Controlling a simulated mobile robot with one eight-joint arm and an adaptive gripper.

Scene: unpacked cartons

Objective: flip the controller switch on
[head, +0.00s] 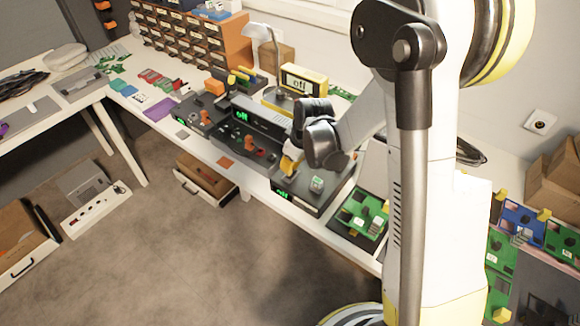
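Several dark control boxes with green displays stand in a row on the white bench. The nearest box (307,196) has a small lit green display on its front, too small to read surely, and a small grey-green part (317,185) on top. A box behind it (262,127) shows green letters like "off", with red knobs in front of it. I cannot tell which box is the controller. My gripper (290,160) is at the back left of the nearest box's top, near an orange-yellow piece. Its dark body hides its fingers, so opening and contact are unclear.
An orange drawer cabinet (222,42), a lamp (262,32) and a yellow-framed display (303,80) stand at the back. A green circuit board (362,215) lies right of the nearest box. An open drawer (205,185) juts out below the bench. The floor in front is clear.

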